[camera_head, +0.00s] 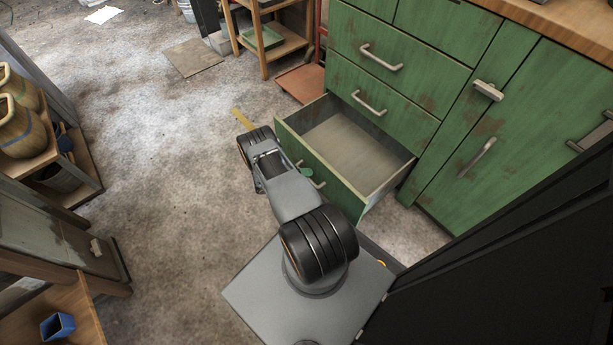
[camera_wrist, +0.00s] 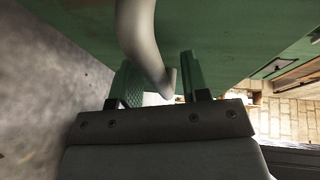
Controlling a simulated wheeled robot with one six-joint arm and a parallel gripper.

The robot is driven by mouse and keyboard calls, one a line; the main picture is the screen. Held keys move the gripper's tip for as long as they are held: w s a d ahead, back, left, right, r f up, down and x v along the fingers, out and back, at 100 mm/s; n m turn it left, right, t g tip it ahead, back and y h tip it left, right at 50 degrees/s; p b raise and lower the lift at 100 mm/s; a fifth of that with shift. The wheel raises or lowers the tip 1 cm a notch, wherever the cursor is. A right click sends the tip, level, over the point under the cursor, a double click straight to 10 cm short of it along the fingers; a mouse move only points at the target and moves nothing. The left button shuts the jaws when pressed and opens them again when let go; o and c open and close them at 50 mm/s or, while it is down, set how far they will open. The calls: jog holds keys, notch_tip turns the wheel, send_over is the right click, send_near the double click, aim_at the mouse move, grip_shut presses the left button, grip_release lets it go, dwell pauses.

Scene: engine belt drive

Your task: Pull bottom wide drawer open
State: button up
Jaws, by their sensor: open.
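The bottom wide drawer (camera_head: 345,140) of the green cabinet stands pulled out, and its inside looks empty. Its pale handle (camera_head: 319,184) is on the front face and is partly hidden by my arm. In the wrist view the curved handle (camera_wrist: 140,35) reaches down between the two green fingers of my gripper (camera_wrist: 163,85). The fingers are apart, one on each side of the handle's end. I cannot tell if either touches it. In the head view only a green bit of my gripper (camera_head: 305,172) shows beside the drawer front.
Two closed drawers (camera_head: 385,80) sit above the open one, and a cabinet door (camera_head: 525,130) is to their right. A wooden shelf (camera_head: 265,45) stands behind. Shelves with baskets (camera_head: 20,125) line the left side. The concrete floor (camera_head: 170,150) between is mostly clear.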

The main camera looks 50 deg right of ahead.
jog(key=shift+a, duration=0.1)
jog(key=p+v, duration=0.1)
jog(key=v, duration=1.2)
jog(key=shift+w+a, duration=0.15)
jog(key=shift+a, duration=0.15)
jog(key=shift+r, duration=0.1)
jog(key=w+a+r+m+t+y+p, duration=0.1)
jog(key=w+a+r+m+y+p, duration=0.45)
jog(key=r, duration=1.55)
jog(key=a+r+m+t+y+p, duration=0.15)
jog(key=r+m+p, duration=0.75)
jog(key=r, duration=1.1)
jog(key=s+a+r+m+t+y+p, duration=0.2)
jog(key=s+r+m+p, duration=0.3)
jog(key=r, duration=0.7)
jog(key=s+a+r+m+t+y+p, duration=0.2)
jog(key=s+a+r+m+t+p, duration=0.2)
jog(key=r+p, duration=0.4)
jog(key=s+a+r+m+t+y+p, duration=0.2)
jog(key=s+r+m+p, duration=0.5)
jog(key=r, duration=1)
jog(key=shift+s+a+r+t, duration=0.35)
jog(key=shift+a+t, duration=0.4)
jog(key=shift+a, duration=0.5)
jog(key=shift+s+d, duration=0.1)
